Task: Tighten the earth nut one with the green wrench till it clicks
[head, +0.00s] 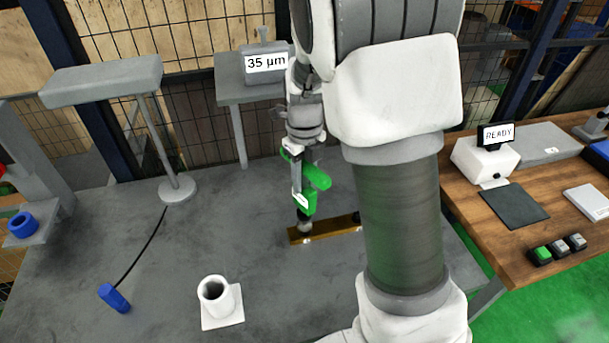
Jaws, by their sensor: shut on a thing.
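My gripper (297,168) is shut on the green wrench (316,175) near the middle of the grey table. The wrench's lower end reaches down to the left part of a brass-coloured bar (325,230) lying on the table. A small round grey piece, perhaps a nut (304,227), shows at the foot of the wrench on the bar. I cannot tell whether the wrench sits fully on it. My own arm covers the bar's right end and hides whatever is there.
A white cup-shaped holder (220,301) stands at the table's front. A blue cylinder (114,298) on a black cable lies at left, near a lamp-like stand (177,188). A box reads "35 µm" (266,63) behind. A wooden bench (480,214) with a READY display is at right.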

